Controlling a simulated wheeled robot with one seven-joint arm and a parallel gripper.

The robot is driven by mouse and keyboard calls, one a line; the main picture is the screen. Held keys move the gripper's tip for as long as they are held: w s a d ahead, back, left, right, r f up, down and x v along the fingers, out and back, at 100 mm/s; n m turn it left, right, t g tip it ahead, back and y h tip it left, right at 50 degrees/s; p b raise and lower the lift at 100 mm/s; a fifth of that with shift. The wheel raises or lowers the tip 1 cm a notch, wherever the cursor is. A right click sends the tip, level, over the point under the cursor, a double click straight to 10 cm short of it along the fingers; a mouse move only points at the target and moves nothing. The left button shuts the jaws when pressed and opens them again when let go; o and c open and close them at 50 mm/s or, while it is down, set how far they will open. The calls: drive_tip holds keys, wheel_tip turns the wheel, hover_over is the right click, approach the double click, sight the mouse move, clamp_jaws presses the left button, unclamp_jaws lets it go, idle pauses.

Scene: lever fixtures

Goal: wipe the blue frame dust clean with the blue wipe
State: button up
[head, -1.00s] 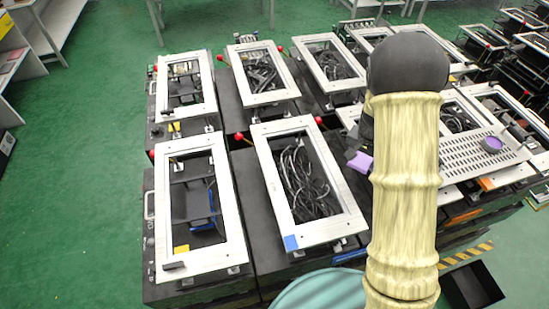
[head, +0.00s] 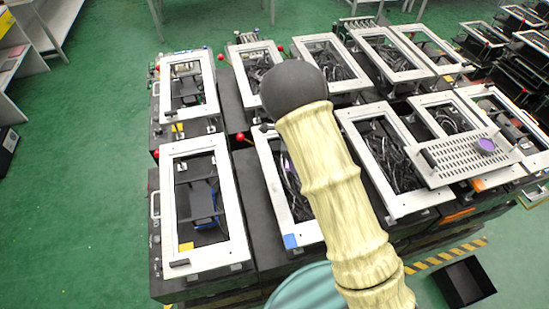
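A flat blue patch (head: 291,240) lies on the near left corner of a white metal frame (head: 268,185) in the front row. It appears to be the blue frame dust. My arm (head: 335,190) crosses in front of this frame's right side. My gripper is hidden behind the arm, so its fingers and hold cannot be seen. A small purplish sliver shows beside the arm inside the frame; I cannot tell what it is. No blue wipe can be clearly made out.
A yellow patch (head: 186,246) lies on the front left frame (head: 235,190). A perforated tray (head: 450,165) with a purple round piece (head: 486,146) is at the right. Red knobs (head: 240,137) stick up between frames. Green floor (head: 75,190) is clear at left.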

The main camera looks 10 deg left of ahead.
drive_tip(key=s+a+m+p, duration=0.1)
drive_tip(key=s+a+m, duration=0.1)
drive_tip(key=a+m, duration=0.2)
drive_tip(key=shift+s+a+f+g, duration=0.2)
drive_tip(key=shift+s+a+g, duration=0.2)
drive_tip(key=shift+a, duration=0.55)
